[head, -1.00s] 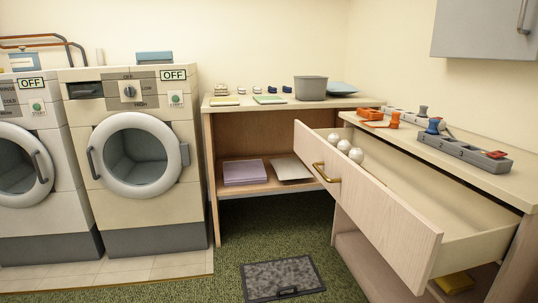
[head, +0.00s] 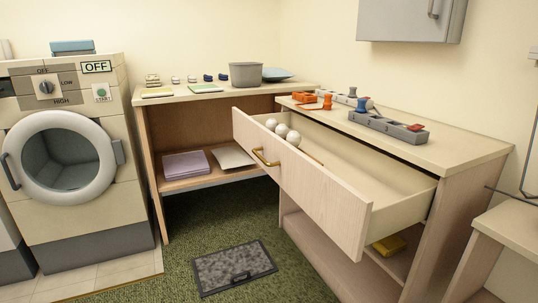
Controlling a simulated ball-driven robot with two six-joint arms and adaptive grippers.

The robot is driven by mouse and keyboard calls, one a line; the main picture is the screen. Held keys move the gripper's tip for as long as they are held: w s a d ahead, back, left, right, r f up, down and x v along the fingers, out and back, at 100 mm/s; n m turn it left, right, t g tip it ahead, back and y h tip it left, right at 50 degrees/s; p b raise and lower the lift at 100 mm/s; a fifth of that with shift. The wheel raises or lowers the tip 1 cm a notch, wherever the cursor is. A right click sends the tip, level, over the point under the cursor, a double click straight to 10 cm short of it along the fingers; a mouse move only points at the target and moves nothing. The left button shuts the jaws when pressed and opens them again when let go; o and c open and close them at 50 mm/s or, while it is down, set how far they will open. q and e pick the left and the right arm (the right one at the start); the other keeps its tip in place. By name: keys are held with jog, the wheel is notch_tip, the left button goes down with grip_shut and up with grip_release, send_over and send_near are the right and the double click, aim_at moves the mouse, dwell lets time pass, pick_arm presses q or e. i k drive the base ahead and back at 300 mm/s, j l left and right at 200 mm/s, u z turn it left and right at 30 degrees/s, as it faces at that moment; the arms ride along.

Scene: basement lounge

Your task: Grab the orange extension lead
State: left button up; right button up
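A small orange item (head: 305,98) lies at the far end of the right-hand counter (head: 455,150), with an upright orange piece (head: 327,102) beside it. It looks like the orange extension lead, but it is too small to tell its shape or whether the two pieces are joined. Neither of my grippers is in the head view.
Below the counter, an open drawer (head: 320,200) holding several white balls (head: 282,131) juts into the room. Grey strips with coloured plugs (head: 390,127) lie on the counter. A black-grey mat (head: 234,268) lies on green carpet. Another table (head: 515,225) stands at right.

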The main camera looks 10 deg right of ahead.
aim_at(302, 96)
jog(key=i+j, duration=0.2)
jog(key=i+j+z, duration=0.15)
jog(key=j, duration=0.25)
jog(key=i+j, duration=0.25)
jog(key=j+z, duration=0.05)
jog(key=j, duration=0.05)
